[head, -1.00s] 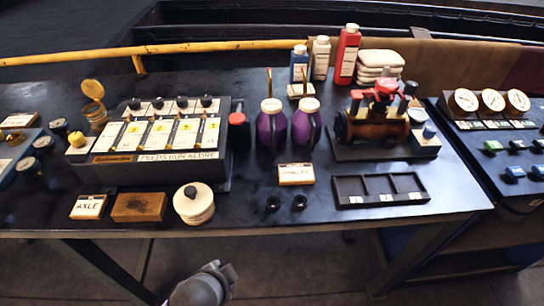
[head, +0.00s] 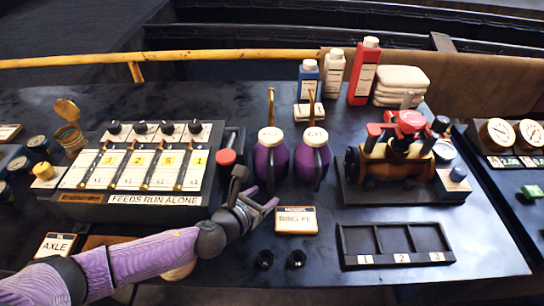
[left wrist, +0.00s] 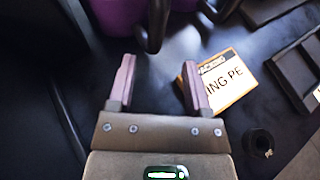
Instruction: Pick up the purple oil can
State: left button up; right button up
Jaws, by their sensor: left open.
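Two purple oil cans with white lids and thin brass spouts stand upright side by side on the dark bench, a left can (head: 270,165) and a right can (head: 312,168). Part of a purple can (left wrist: 116,14) and a dark curved handle (left wrist: 155,28) show at the top of the left wrist view. My left gripper (head: 258,193) is open and empty, just in front of the left can, apart from it as far as I can see. Its two fingers (left wrist: 158,68) point toward the can and handle in the left wrist view. My right gripper is not in view.
A "RING PE" card (head: 296,220) lies beside my left gripper, with two small black rings (head: 296,259) in front. A feeds box (head: 150,198) is to the left. A compartment tray (head: 395,263) and a red-topped valve unit (head: 399,165) are to the right.

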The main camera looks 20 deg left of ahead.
aim_at(270, 187)
pick_arm(q)
jog(key=x, duration=0.3)
jog(key=b+x, duration=0.1)
jog(key=shift+w+a+r, duration=0.15)
jog(key=shift+w+r, duration=0.15)
jog(key=shift+w, duration=0.25)
grip_shut()
jog(key=shift+r, duration=0.1)
dwell(0.6)
